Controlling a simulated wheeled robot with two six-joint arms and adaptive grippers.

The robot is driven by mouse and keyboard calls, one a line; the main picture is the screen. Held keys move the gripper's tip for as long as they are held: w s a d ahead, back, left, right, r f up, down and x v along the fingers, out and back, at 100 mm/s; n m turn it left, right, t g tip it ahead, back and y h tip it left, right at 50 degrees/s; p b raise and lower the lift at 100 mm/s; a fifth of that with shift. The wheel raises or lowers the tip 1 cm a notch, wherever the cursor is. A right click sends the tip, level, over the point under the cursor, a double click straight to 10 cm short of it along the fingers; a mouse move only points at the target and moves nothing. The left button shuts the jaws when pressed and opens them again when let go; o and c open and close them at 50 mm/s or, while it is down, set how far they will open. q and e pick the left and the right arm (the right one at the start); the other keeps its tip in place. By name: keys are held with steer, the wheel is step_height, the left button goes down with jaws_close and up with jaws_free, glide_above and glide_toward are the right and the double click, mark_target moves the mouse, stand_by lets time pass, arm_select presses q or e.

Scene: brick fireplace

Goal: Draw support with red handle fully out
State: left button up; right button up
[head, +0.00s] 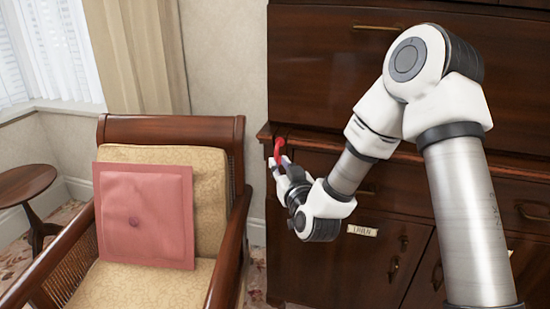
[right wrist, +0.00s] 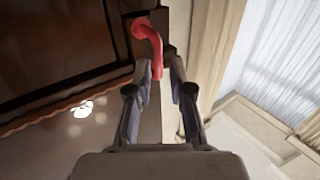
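The red handle (head: 278,149) is a curved bar at the left front edge of the dark wooden cabinet, just below its upper panel. It also shows in the right wrist view (right wrist: 153,42), with one end fixed to dark wood. The support behind it is mostly hidden, and I cannot tell how far out it stands. My right gripper (head: 283,168) is at the handle. In the right wrist view my right gripper (right wrist: 161,70) is open, its fingertips on either side of the handle's free end, with a gap on the right side. My left gripper is out of view.
An armchair (head: 219,210) with a pink cushion (head: 145,215) stands left of the cabinet (head: 330,262), close to my right gripper. A small round table (head: 22,183) is at the far left. A paper label (head: 362,230) is on the cabinet front.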

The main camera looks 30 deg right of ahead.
mark_target(276, 159)
steer(key=x, duration=0.4)
steer(key=shift+d, duration=0.15)
steer(key=shift+w, duration=0.15)
jaws_close()
steer(key=shift+f, duration=0.1)
